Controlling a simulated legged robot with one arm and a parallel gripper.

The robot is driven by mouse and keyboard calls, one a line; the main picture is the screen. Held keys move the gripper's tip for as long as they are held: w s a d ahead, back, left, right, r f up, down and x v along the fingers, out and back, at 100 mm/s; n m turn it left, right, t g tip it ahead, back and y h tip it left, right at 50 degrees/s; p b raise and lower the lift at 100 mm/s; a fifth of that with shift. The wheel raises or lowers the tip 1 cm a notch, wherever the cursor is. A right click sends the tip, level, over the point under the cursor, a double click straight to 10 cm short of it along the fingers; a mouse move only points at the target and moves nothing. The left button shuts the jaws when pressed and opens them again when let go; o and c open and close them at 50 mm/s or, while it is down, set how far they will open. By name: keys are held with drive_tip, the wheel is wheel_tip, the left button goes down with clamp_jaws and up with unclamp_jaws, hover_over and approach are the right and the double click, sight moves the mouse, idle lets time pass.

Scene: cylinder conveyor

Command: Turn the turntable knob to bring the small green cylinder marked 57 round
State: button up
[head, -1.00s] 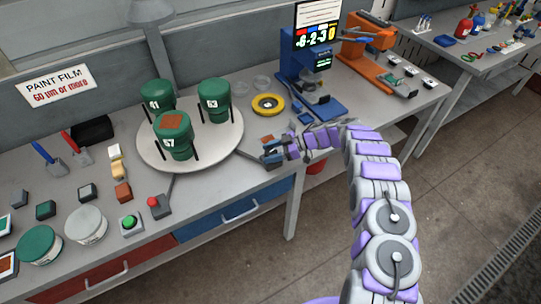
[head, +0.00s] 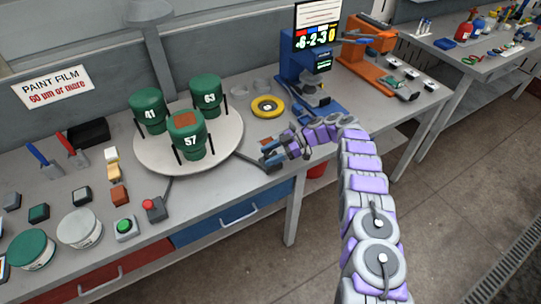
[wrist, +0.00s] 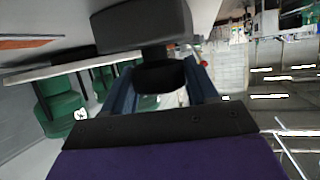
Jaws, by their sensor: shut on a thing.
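The green cylinder marked 57 (head: 187,148) stands upright at the front of the round white turntable (head: 222,140), with a brown square patch on top. Green cylinders marked 41 (head: 148,112) and 63 (head: 206,98) stand on it at the back left and back right. My gripper (head: 271,157) is at the bench's front edge, right of the turntable, at the end of a dark bar. In the wrist view my gripper (wrist: 160,82) is shut on a black knob (wrist: 160,74) between its blue fingers. Green cylinders show there at left, their marks unreadable.
A yellow ring (head: 267,107) lies behind my gripper, and a blue stand (head: 308,85) is beyond it. A red button (head: 152,204) and a green button (head: 125,227) sit at the front left. Paint tubs and small blocks fill the bench's left side.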

drive_tip(key=shift+w, duration=0.15)
drive_tip(key=o, duration=0.8)
drive_tip(key=shift+o, duration=0.8)
drive_tip(key=shift+r, duration=0.1)
